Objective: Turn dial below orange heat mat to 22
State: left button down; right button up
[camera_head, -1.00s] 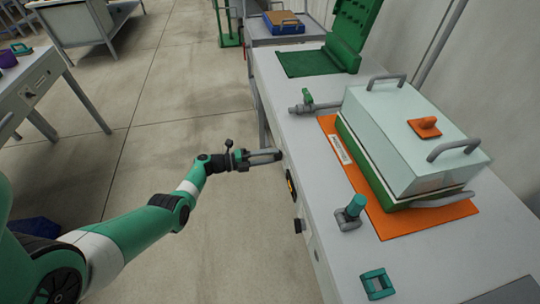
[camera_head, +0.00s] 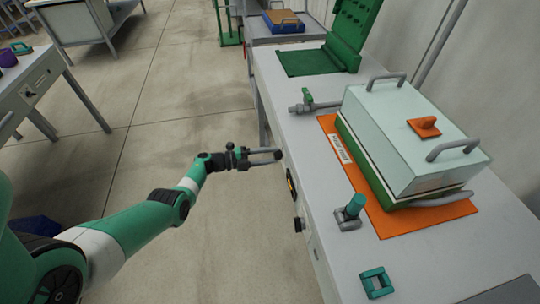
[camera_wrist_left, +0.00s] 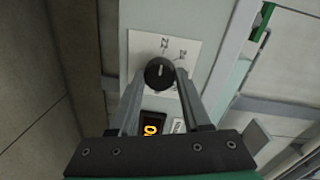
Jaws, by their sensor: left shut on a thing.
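The orange heat mat (camera_head: 405,224) lies on the grey bench under a pale lidded box. Below it, on the bench's front face, a black round dial (camera_wrist_left: 159,74) sits on a white numbered scale plate (camera_wrist_left: 180,45). Its white mark points up in the left wrist view, roughly towards a number that looks like 22. My left gripper (camera_head: 278,155) is shut on this dial, one finger on each side, as the left wrist view shows. An orange lit display (camera_wrist_left: 152,126) is near the dial; its digits are partly hidden. My right gripper is out of view.
The pale box (camera_head: 400,130) has grey handles and an orange knob on its lid. A teal-topped lever (camera_head: 354,207) and a teal square fitting (camera_head: 376,283) are on the bench. Another black knob (camera_head: 299,225) is on the front face. The floor left of the bench is clear.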

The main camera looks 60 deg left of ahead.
pick_arm(q)
jog(key=shift+c, duration=1.8)
grip_release()
jog(key=p+v, duration=0.2)
jog(key=v, duration=0.9)
jog(key=shift+s+p, duration=0.35)
jog(key=shift+p, duration=0.05)
jog(key=shift+a+r, duration=0.1)
